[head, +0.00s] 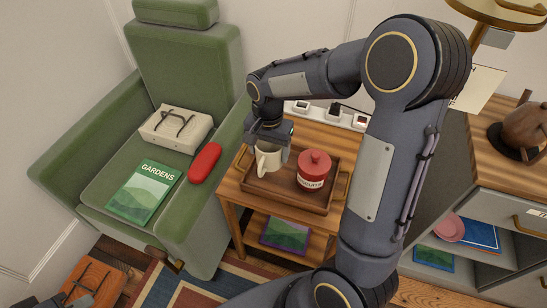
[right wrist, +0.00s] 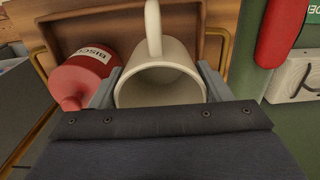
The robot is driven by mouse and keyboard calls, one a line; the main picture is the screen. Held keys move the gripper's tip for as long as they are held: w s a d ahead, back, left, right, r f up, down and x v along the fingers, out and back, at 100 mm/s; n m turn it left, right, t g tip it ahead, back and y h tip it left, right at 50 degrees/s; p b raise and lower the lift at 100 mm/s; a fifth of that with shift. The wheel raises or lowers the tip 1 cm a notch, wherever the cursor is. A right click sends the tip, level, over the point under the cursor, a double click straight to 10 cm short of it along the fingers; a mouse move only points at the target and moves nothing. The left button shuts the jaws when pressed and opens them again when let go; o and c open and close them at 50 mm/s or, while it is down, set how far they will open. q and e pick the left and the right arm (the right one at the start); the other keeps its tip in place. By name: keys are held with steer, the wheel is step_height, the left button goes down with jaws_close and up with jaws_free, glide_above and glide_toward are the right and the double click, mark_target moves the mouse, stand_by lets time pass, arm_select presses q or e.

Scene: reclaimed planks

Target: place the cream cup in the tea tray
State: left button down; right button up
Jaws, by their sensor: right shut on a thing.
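The cream cup (head: 267,163) is between the fingers of my right gripper (head: 271,143), upright over the left part of the tea tray. In the right wrist view the cup (right wrist: 160,82) shows its open mouth, with its handle pointing away. My right gripper is shut on it. The tea tray (head: 308,203) is a brown wooden tray with raised sides and metal handles. I cannot tell whether the cup's base touches the tray floor. My left gripper (head: 78,297) is at the lower left, away from the tray; its jaw state is unclear.
A red biscuit jar (head: 313,170) stands in the tray, right of the cup. The tray rests on a wooden side table (head: 228,187). A green armchair (head: 110,203) with a red case (head: 205,163) and a Gardens magazine (head: 143,190) is to the left. A cabinet stands right.

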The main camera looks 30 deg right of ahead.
mark_target(272, 150)
steer(key=f, duration=0.1)
steer(key=w+d+f, duration=0.1)
steer(key=d+f, duration=0.1)
steer(key=shift+w+f, duration=0.1)
steer(key=shift+w, duration=0.25)
steer(key=shift+w+d+f+b, duration=0.1)
steer(key=shift+f+b, duration=0.15)
steer(key=shift+f, duration=0.7)
steer(key=shift+w+d+f+b, duration=0.1)
steer(key=shift+f+b, duration=0.15)
steer(key=shift+f, duration=0.65)
steer(key=shift+f, duration=0.2)
steer(key=o, duration=1.1)
steer(key=shift+o, duration=0.2)
steer(key=shift+r, duration=0.1)
